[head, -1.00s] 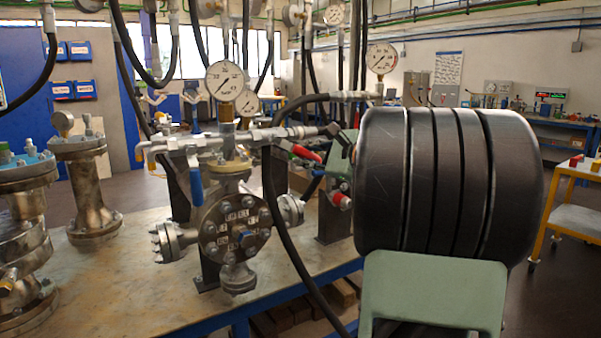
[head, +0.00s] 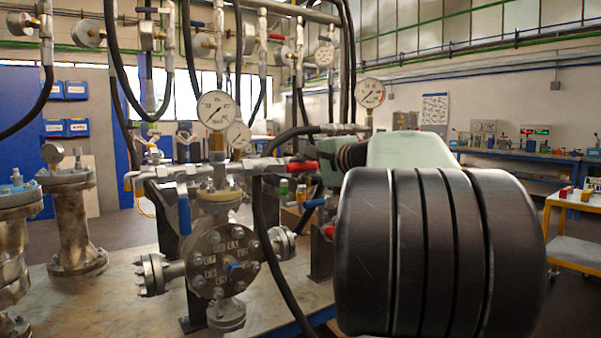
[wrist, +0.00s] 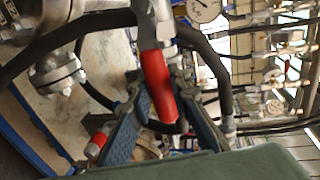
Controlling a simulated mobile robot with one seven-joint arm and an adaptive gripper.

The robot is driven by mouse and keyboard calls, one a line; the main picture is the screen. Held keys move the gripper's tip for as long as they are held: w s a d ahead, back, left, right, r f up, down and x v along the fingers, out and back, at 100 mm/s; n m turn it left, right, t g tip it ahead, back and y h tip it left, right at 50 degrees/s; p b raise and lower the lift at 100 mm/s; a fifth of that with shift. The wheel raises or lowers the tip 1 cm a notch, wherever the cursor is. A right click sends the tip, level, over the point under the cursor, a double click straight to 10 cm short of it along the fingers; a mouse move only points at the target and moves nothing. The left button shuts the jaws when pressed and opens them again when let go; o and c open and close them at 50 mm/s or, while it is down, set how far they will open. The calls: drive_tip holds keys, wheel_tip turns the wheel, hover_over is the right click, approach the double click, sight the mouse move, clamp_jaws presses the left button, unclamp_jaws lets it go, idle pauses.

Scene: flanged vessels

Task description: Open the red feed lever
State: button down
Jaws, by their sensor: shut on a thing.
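The red feed lever (head: 302,166) shows in the head view as a red grip, nearly level, at the right end of the silver pipework beside the round flanged vessel (head: 222,257). In the wrist view the red lever (wrist: 158,85) runs down between the two fingers of my gripper (wrist: 166,95). The fingers are closed on it, with its end reaching in toward the palm. In the head view my arm hides most of the gripper.
A blue-handled lever (head: 184,212) hangs left of the vessel. Another blue handle (head: 314,203) sits just below the red lever. A black hose (head: 266,240) loops down in front. Gauges (head: 217,110) and hoses crowd above. A yellow cart (head: 575,240) stands at the right.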

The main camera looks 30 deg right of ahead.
drive_tip(key=shift+r, duration=0.15)
drive_tip(key=c, duration=1.8)
unclamp_jaws()
drive_tip(key=shift+o, duration=0.2)
drive_tip(key=shift+s, duration=0.1)
drive_tip(key=s+r, duration=0.2)
drive_tip(key=s, duration=0.9)
drive_tip(key=shift+s+d, duration=0.2)
drive_tip(key=shift+s, duration=0.15)
drive_tip(key=shift+r, duration=0.1)
